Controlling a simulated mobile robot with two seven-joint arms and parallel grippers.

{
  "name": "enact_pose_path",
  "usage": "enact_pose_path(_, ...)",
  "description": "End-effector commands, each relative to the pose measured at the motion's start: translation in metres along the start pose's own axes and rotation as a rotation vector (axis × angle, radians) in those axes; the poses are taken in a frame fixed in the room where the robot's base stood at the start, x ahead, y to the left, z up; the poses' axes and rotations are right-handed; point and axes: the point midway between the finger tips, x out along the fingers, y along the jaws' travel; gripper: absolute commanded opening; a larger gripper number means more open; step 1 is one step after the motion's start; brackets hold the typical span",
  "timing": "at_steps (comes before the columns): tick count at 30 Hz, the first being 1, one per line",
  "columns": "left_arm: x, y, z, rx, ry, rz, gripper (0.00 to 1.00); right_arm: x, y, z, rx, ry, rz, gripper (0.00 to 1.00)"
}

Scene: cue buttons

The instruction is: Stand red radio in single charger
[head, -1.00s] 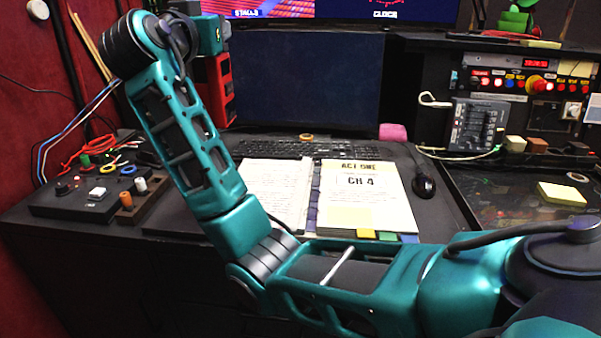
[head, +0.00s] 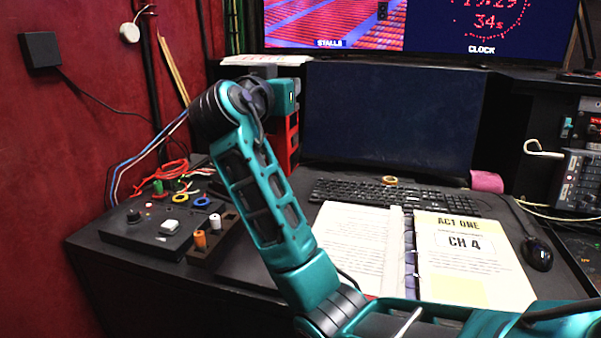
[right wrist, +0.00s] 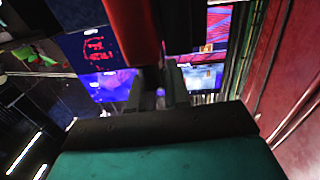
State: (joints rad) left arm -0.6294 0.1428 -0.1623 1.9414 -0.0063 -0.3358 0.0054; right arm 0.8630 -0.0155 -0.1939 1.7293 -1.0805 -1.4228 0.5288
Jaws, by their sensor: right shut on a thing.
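The red radio (right wrist: 130,30) shows as a blurred red bar at the top of the right wrist view. My right gripper (right wrist: 160,86) is shut on it. In the head view my right arm reaches across from the lower right to the back left, and its jaws are hidden there. A red upright shape (head: 291,148) shows just below that wrist, partly behind my arm; it looks like the radio. I cannot pick out the single charger in either view. My left gripper is not in view.
A black control box (head: 150,228) with knobs and a small block with orange and white pegs (head: 212,240) stand at the desk's left. An open binder (head: 470,262), a keyboard (head: 390,193) and a mouse (head: 538,254) fill the middle. A dark monitor (head: 390,118) stands behind.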

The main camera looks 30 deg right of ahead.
Motion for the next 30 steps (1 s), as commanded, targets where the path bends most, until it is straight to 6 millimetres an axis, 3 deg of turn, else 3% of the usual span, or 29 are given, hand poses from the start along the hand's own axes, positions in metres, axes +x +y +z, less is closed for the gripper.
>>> enact_pose_path(3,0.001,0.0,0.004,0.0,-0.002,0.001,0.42,0.0,0.0,0.035,-0.006,0.002,0.001,0.0)
enact_pose_path(10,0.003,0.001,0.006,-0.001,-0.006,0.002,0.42,0.0,-0.002,0.089,-0.003,0.004,0.001,0.0)
enact_pose_path(17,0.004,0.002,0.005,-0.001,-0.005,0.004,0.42,0.0,-0.003,0.112,0.001,0.004,0.0,0.0)
enact_pose_path(24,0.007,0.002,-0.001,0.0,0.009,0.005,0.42,0.0,-0.004,0.146,-0.001,0.003,0.0,0.0)
enact_pose_path(30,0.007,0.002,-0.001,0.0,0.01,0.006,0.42,0.0,-0.004,0.152,0.003,0.004,0.0,0.0)
